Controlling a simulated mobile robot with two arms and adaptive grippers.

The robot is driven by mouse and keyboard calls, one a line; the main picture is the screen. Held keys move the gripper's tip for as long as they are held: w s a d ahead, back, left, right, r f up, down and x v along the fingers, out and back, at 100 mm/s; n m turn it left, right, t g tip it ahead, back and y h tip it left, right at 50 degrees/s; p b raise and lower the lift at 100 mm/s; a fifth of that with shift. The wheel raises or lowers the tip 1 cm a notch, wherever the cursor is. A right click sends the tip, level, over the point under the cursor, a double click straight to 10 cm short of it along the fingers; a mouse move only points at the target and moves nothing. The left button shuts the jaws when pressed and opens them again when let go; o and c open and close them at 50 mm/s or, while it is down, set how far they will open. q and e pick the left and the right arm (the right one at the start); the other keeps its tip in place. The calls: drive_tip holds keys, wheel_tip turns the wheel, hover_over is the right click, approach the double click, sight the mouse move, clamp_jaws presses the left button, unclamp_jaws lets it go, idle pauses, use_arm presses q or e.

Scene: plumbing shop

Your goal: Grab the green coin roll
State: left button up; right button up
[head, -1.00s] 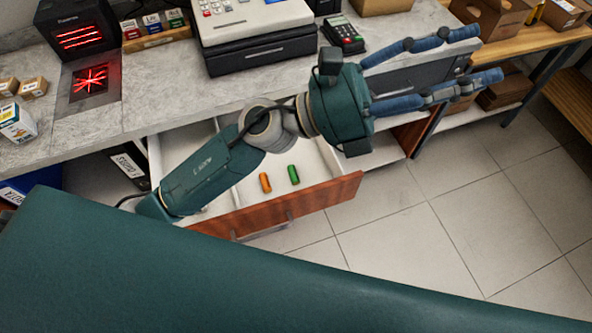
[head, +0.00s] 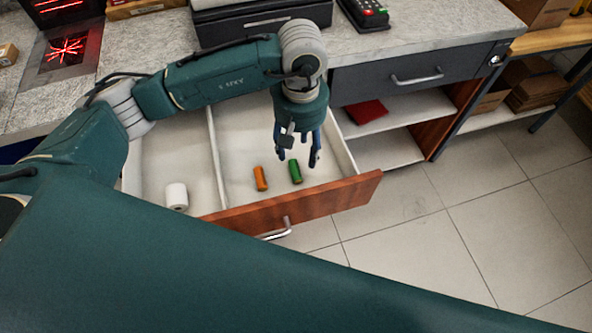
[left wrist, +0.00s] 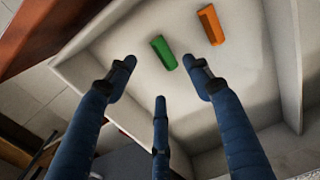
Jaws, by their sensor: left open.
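The green coin roll (head: 295,171) lies on the white floor of the open drawer (head: 237,192), in its right compartment. In the left wrist view the green roll (left wrist: 163,52) lies just beyond the spread fingertips, apart from them. My left gripper (head: 299,158) is open and empty, pointing down over the drawer near the green roll. Its three blue fingers also show in the left wrist view (left wrist: 160,80). An orange coin roll (head: 260,178) lies to the left of the green one; it also shows in the left wrist view (left wrist: 211,25). My right gripper is not in view.
A white paper roll (head: 176,197) stands in the drawer's left compartment, behind a divider (head: 215,160). The drawer's reddish wooden front (head: 330,198) and the counter (head: 400,30) border the space. A red item (head: 367,111) lies on the shelf to the right.

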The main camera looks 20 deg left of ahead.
sight(297, 167)
use_arm(q)
wheel_tip(297, 167, down, 2)
drive_tip(key=shift+f, duration=0.2)
drive_tip(key=f, duration=0.1)
drive_tip(key=f+p, duration=0.1)
drive_tip(key=f, duration=0.1)
drive_tip(key=f+p, duration=0.1)
drive_tip(key=shift+a+f, duration=0.25)
drive_tip(key=shift+f, duration=0.1)
drive_tip(key=shift+w+f, duration=0.1)
drive_tip(key=shift+f, duration=0.45)
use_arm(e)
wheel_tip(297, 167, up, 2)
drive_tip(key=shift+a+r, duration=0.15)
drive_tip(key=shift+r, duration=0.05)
use_arm(q)
drive_tip(key=c, duration=1.2)
clamp_jaws()
drive_tip(key=shift+r, duration=0.1)
